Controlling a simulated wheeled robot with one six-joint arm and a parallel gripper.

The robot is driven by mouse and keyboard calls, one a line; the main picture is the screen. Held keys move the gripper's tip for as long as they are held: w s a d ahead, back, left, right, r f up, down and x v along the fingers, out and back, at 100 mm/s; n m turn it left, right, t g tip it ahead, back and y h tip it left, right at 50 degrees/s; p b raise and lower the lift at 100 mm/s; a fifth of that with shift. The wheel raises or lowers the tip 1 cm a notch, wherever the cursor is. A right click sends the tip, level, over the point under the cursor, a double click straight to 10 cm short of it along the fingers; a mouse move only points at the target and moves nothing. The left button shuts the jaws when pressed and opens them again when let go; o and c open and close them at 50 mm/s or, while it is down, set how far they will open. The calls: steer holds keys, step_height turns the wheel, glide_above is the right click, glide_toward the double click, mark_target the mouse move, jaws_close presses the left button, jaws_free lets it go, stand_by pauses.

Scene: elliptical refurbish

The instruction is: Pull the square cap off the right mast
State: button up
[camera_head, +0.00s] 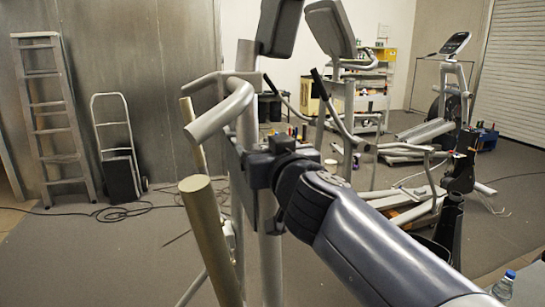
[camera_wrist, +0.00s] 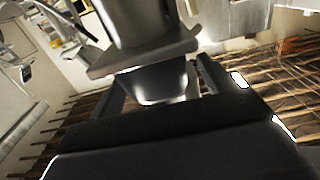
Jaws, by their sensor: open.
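In the head view my gripper (camera_head: 256,172) is at the upright grey mast (camera_head: 247,112) of the nearest elliptical. In the wrist view my gripper (camera_wrist: 160,82) is open, with one dark finger on each side of a grey tapered block (camera_wrist: 158,86). A flat square-edged grey plate (camera_wrist: 140,56) sits directly above that block in the picture. I cannot tell whether the fingers touch the block. I cannot make out the square cap for certain; in the head view my gripper and arm hide part of the mast.
A curved handlebar (camera_head: 222,110) and a tan tube (camera_head: 207,230) stand close left of my gripper. A dark console (camera_head: 279,25) is above. Other ellipticals (camera_head: 420,135) stand at the right. A ladder (camera_head: 48,120) and hand truck (camera_head: 118,150) are by the left wall. A bottle (camera_head: 503,287) is lower right.

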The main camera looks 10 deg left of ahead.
steer(key=shift+w+a, duration=0.15)
steer(key=shift+w, duration=0.1)
steer(key=shift+c, duration=0.4)
steer(key=c, duration=1.5)
